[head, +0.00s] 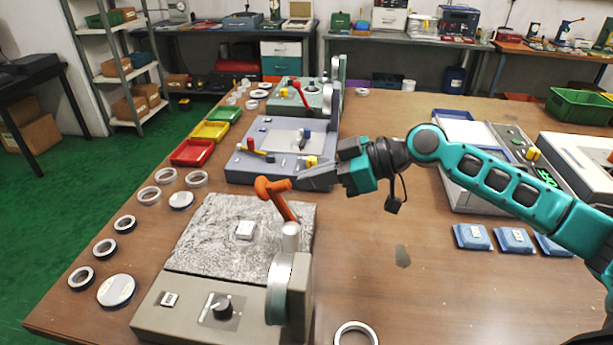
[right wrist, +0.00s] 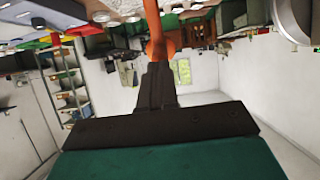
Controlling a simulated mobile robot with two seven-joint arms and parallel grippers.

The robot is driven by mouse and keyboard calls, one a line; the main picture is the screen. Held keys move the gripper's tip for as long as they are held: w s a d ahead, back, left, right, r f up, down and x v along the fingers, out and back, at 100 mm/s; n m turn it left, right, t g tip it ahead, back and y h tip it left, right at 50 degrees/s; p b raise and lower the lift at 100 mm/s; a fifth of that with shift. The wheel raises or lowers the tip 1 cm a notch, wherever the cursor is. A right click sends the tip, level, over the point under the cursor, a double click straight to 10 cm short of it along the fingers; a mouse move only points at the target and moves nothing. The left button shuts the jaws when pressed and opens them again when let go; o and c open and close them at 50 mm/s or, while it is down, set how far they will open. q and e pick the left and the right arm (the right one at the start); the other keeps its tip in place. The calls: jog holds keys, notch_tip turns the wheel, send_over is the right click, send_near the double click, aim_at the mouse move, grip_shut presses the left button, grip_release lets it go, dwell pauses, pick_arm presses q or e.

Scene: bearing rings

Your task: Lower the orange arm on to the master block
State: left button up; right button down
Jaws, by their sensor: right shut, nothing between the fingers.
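The orange arm (head: 283,204) rises from a grey pivot on the right side of the nearest gauge and leans up and left, with a crosspiece at its top. The master block (head: 245,230), a small silvery square, lies on the speckled grey plate (head: 205,232), below and left of the arm's raised end. My right gripper (head: 302,184) is shut and empty, its tips right beside the top of the orange arm. In the right wrist view the orange arm (right wrist: 154,24) shows just beyond the shut fingers (right wrist: 158,68). Whether they touch, I cannot tell. My left gripper is out of view.
Several rings, such as a dark-rimmed one (head: 117,290), lie along the table's left edge. A similar gauge (head: 265,150) stands behind, with red (head: 193,152) and yellow trays beside it. Blue pads (head: 472,236) lie at right. The table right of the near gauge is mostly clear.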

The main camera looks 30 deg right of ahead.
aim_at(265, 185)
jog(key=shift+w+a+f, duration=0.3)
jog(key=shift+w+a, duration=0.05)
jog(key=shift+a, duration=0.15)
jog(key=shift+w+a, duration=0.1)
jog(key=shift+a, duration=0.05)
jog(key=shift+w+a+r, duration=0.15)
jog(key=shift+w+a, duration=0.05)
jog(key=shift+a, duration=0.1)
jog(key=shift+w+a, duration=0.45)
jog(key=shift+a, duration=0.15)
jog(key=shift+f+b+x, duration=0.2)
jog(key=shift+b+x, duration=0.6)
jog(key=shift+x, duration=2.05)
jog(key=shift+f+b+x, duration=0.15)
jog(key=shift+b+x, duration=0.65)
jog(key=shift+x, duration=2)
jog(key=shift+d, duration=0.1)
